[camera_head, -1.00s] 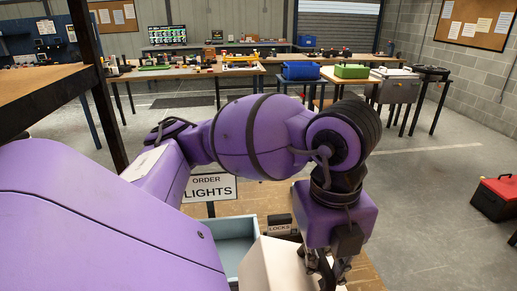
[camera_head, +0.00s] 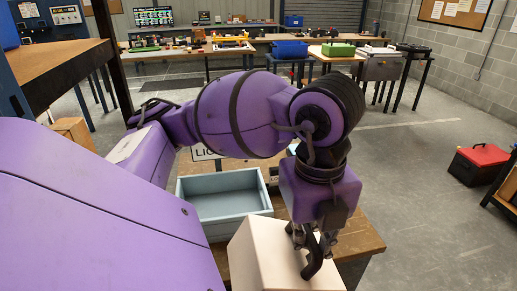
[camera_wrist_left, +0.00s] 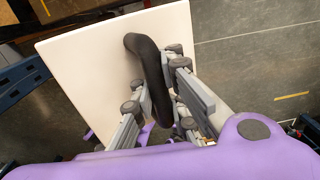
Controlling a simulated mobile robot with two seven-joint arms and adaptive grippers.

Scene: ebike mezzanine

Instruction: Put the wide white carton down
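The wide white carton (camera_head: 262,257) is at the bottom centre of the head view, in front of a light blue open bin. It also shows as a broad pale panel in the left wrist view (camera_wrist_left: 88,68), with a black curved handle (camera_wrist_left: 150,75) on it. My left gripper (camera_head: 312,248) is at the carton's right part, its fingers around the black handle; they also show in the left wrist view (camera_wrist_left: 165,105). The fingers look closed on the handle. The carton's lower part is cut off, so I cannot see what is under it. My right gripper is not in view.
The light blue bin (camera_head: 222,218) stands on a wooden table (camera_head: 362,243) behind the carton. A sign is partly hidden behind my arm. A red and black toolbox (camera_head: 480,163) stands on the floor at right. Open floor (camera_head: 415,205) lies right of the table.

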